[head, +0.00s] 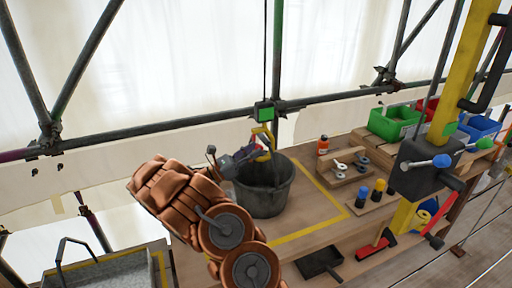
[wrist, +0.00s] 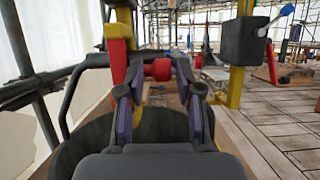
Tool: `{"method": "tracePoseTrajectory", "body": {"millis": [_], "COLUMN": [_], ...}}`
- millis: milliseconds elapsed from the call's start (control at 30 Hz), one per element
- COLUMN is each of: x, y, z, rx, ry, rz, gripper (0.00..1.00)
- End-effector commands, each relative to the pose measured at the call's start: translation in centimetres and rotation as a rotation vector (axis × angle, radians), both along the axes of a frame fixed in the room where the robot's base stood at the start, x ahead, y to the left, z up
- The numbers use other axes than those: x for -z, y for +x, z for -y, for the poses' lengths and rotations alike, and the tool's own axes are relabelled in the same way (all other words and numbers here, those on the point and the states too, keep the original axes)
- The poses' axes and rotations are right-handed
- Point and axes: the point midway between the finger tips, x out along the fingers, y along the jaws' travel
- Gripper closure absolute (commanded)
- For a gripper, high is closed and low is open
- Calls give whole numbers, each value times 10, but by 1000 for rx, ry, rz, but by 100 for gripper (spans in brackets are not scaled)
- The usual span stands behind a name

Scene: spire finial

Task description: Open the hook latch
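A yellow hook (head: 265,132) hangs below a green block (head: 264,112) on a cable, above a dark bucket (head: 264,198). In the wrist view, a red upright piece (wrist: 117,60), which looks like the latch, lies against the yellow hook (wrist: 125,16). The bucket's black bail (wrist: 93,61) carries a red grip (wrist: 158,69) and passes close to the hook; exact contact is unclear. My gripper (head: 252,154) is beside the hook, over the bucket. In the wrist view my gripper (wrist: 159,92) has its fingers apart, with nothing visibly held between them. The latch's hinge is not clear.
A yellow post (head: 458,70) with a dark clamp block (head: 424,167) stands at right. Scaffold tubes (head: 160,122) run behind the bucket.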

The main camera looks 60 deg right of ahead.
Motion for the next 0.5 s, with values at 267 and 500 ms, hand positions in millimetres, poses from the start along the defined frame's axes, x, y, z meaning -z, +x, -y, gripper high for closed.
{"method": "tracePoseTrajectory", "body": {"millis": [267, 500], "x": [-5, -5], "y": [-7, -7], "z": [11, 11], "rx": [0, -1], "ry": [1, 1], "rz": [-1, -1], "gripper": [65, 69]}}
